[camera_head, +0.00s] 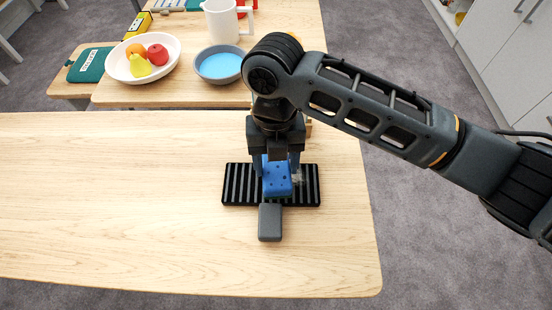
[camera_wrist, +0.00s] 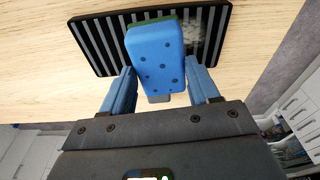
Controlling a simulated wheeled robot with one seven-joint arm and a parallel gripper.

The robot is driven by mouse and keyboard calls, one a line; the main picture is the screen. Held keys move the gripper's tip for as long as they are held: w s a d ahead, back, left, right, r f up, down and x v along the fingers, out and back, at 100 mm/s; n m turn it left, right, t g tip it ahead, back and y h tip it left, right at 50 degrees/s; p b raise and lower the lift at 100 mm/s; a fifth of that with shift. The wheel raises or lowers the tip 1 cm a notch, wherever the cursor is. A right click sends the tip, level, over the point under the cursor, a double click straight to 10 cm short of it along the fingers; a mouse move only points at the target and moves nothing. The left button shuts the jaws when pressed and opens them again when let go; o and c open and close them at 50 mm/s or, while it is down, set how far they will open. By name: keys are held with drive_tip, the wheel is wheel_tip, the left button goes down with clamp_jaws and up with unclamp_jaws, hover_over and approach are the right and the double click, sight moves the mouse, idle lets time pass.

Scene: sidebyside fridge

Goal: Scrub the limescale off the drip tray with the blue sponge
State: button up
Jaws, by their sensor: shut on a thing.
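The blue sponge (camera_head: 277,178), with dark spots and a green side, is held between the fingers of my gripper (camera_head: 276,160). It also shows in the wrist view (camera_wrist: 156,57), with a finger on each side. My gripper points down and is shut on it. The black slatted drip tray (camera_head: 239,185) lies on the table under the sponge. I cannot tell whether the sponge touches the slats. A whitish limescale patch (camera_wrist: 204,28) shows on the tray beside the sponge. The sponge and gripper hide part of the tray.
A grey block (camera_head: 270,223) adjoins the tray's near edge. The wooden table (camera_head: 120,200) is clear to the left.

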drive_tip(key=shift+f+b, duration=0.6)
drive_tip(key=shift+f, duration=0.2)
idle(0.7)
drive_tip(key=shift+r, duration=0.15)
drive_tip(key=shift+d, duration=2.75)
drive_tip(key=shift+a, duration=0.1)
drive_tip(key=shift+a, duration=2.75)
